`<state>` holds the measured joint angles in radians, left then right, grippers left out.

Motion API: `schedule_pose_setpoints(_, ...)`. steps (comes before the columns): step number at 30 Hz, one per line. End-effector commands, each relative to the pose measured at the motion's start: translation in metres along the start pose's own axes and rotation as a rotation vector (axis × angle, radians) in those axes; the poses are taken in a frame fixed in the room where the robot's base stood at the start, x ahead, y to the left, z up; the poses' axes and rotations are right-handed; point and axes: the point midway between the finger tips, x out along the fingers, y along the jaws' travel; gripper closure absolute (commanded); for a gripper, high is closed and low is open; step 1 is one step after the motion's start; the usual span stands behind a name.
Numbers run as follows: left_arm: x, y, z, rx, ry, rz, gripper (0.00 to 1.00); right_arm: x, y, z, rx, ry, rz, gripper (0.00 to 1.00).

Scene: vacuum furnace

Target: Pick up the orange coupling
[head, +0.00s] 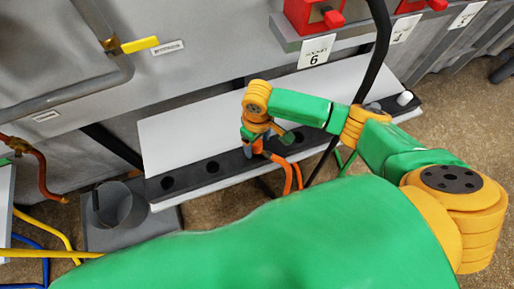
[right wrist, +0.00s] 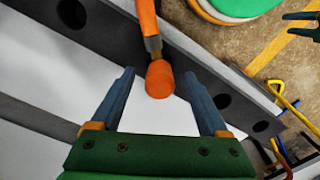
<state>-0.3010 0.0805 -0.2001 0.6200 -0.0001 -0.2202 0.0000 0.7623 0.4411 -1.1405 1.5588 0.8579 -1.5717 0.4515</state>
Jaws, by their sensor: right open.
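The orange coupling (right wrist: 159,80) shows in the right wrist view as a rounded end on an orange hose (right wrist: 147,15). My right gripper (right wrist: 158,74) is open, with one blue-grey finger on each side of the coupling and a visible gap on both sides. In the head view my right gripper (head: 264,140) is down at the dark strip with holes, and it largely hides the coupling. Two dark prongs (right wrist: 303,23) at the right edge of the right wrist view look like my left gripper; they are cut off by the frame.
The dark strip (head: 190,177) with round holes runs along a white shelf (head: 190,128). A white cylinder (head: 404,98) stands at its right end. A black hose (head: 378,60) passes close to my right arm. A grey cup (head: 122,203) stands at the left.

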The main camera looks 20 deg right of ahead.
Motion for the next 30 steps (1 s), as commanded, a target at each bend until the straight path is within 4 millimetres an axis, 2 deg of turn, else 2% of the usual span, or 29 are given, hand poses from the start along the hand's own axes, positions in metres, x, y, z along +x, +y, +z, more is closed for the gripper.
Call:
schedule_pose_setpoints(1, 0.0083, 0.0005, 0.0011, 0.000, -0.001, 0.000, 0.50, 0.0137, 0.0000, 0.0003, 0.001, -0.001, 0.001, 0.22)
schedule_pose_setpoints(3, 0.0101, 0.0001, 0.0010, -0.002, 0.000, 0.000, 0.50, 0.0205, 0.0000, 0.0001, -0.001, 0.000, 0.001, 0.22)
schedule_pose_setpoints(10, 0.0084, -0.0021, -0.0009, -0.005, 0.004, -0.004, 0.50, 0.0209, -0.0001, 0.0000, -0.001, 0.001, 0.001, 0.22)
schedule_pose_setpoints(11, 0.0084, -0.0024, -0.0009, -0.005, 0.005, -0.004, 0.50, 0.0209, -0.0001, 0.0000, -0.001, 0.001, 0.001, 0.27)
schedule_pose_setpoints(19, 0.0084, -0.0043, -0.0019, -0.004, 0.007, -0.007, 0.50, 0.0207, -0.0001, 0.0000, -0.001, 0.002, 0.001, 1.00)
schedule_pose_setpoints(28, 0.0081, -0.0044, -0.0025, -0.003, 0.007, -0.008, 0.50, 0.0200, 0.0000, -0.0002, -0.001, 0.002, 0.001, 1.00)
schedule_pose_setpoints(30, 0.0041, -0.0045, -0.0029, -0.003, 0.007, -0.008, 0.50, 0.0128, -0.0001, -0.0006, -0.001, 0.004, 0.000, 1.00)
